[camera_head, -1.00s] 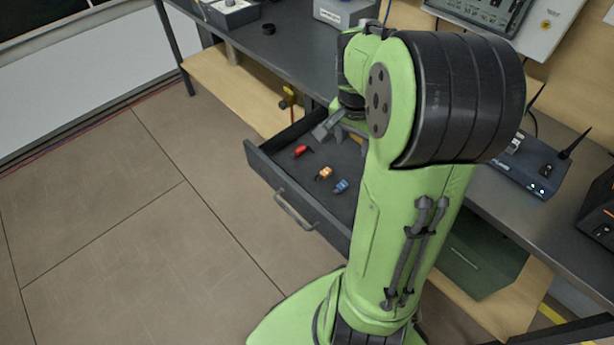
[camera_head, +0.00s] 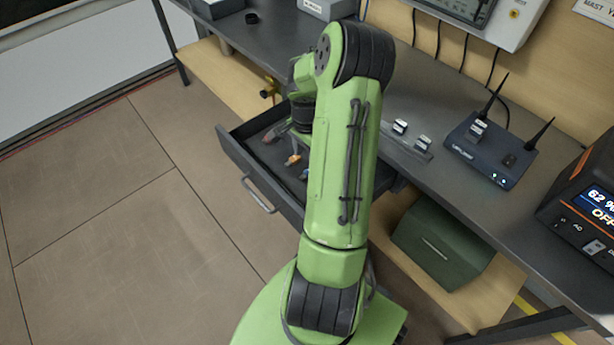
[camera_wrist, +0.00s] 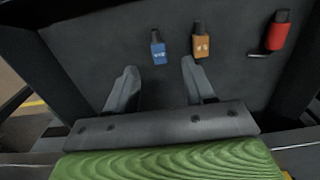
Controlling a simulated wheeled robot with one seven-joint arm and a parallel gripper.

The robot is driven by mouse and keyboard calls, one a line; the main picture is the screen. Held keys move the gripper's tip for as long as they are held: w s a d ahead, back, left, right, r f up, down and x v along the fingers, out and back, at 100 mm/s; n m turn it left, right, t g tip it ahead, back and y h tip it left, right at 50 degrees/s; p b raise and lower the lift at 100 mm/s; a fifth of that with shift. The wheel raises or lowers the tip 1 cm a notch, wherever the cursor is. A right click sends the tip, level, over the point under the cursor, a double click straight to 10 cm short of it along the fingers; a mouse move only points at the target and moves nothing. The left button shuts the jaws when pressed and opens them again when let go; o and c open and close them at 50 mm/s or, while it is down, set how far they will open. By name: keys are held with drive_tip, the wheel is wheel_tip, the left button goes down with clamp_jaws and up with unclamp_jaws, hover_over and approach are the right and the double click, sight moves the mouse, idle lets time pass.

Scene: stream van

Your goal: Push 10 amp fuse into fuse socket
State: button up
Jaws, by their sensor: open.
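Three fuses lie in the open drawer (camera_head: 232,150). In the wrist view a blue fuse (camera_wrist: 158,48), an orange fuse (camera_wrist: 201,43) and a red fuse (camera_wrist: 277,33) lie apart in a row; their ratings are too small to read. In the head view the orange one (camera_head: 293,160) and the blue one (camera_head: 304,173) show partly beside my arm. My gripper (camera_wrist: 158,68) is open and empty over the drawer. The blue fuse appears just beyond the gap between the fingers; the red one is well right. I cannot make out the fuse socket with certainty.
The bench (camera_head: 400,95) carries a strip with white-topped parts (camera_head: 407,143), a router with two antennas (camera_head: 490,150) and an orange-black power unit (camera_head: 585,205). A green box (camera_head: 440,243) stands on the lower shelf. The floor left of the drawer is clear.

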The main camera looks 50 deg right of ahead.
sight(307, 172)
wheel_tip(307, 172, down, 7)
drive_tip(key=b, duration=0.2)
drive_tip(key=shift+s+a+f+b, duration=0.1)
drive_tip(key=shift+s+f+b, duration=0.05)
drive_tip(key=shift+b, duration=0.25)
clamp_jaws()
drive_tip(key=shift+r, duration=0.2)
